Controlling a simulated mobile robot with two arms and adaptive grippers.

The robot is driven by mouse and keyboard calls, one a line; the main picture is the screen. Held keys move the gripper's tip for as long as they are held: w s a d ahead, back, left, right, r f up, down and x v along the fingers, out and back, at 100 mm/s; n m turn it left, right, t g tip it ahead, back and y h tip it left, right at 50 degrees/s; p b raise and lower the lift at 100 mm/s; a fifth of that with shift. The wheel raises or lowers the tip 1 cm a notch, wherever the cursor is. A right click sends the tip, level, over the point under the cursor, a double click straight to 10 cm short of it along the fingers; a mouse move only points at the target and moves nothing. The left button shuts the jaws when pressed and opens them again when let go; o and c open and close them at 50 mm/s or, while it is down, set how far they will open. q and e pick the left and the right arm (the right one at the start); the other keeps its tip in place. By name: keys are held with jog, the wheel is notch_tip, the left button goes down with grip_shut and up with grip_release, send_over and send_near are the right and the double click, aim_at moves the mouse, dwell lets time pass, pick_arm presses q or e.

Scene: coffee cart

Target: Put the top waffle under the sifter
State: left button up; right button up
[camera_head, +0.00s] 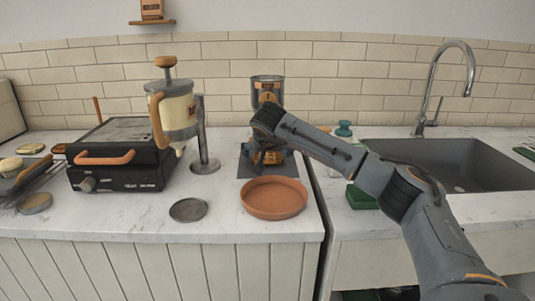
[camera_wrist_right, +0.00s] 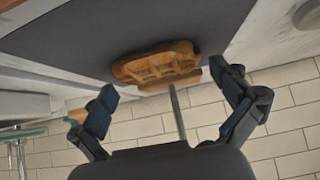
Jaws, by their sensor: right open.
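A metal can-shaped vessel with an orange front, apparently the sifter (camera_head: 267,85), stands high at the back of the counter. Below it, a golden-brown waffle (camera_head: 268,158) shows beside my right gripper over a dark mat (camera_head: 247,168). In the right wrist view the waffle (camera_wrist_right: 155,66) lies flat against the dark mat, with a tan piece partly hidden behind it and a thin grey post. My right gripper (camera_wrist_right: 169,95) has its fingers spread wide, with the waffle ahead of the gap and apart from them. Whether a second waffle is there is unclear. My left gripper is out of view.
A terracotta dish (camera_head: 273,212) and a grey disc (camera_head: 188,210) sit in front. A waffle iron (camera_head: 120,175) and batter dispenser (camera_head: 178,112) stand left, the sink (camera_head: 440,170) right. A green block (camera_head: 361,197) lies near my forearm. The front-left counter is mostly clear.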

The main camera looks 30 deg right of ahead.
jog(key=shift+r, duration=0.15)
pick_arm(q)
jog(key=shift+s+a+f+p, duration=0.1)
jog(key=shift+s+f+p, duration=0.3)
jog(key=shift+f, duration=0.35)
pick_arm(e)
jog(key=v, duration=1.2)
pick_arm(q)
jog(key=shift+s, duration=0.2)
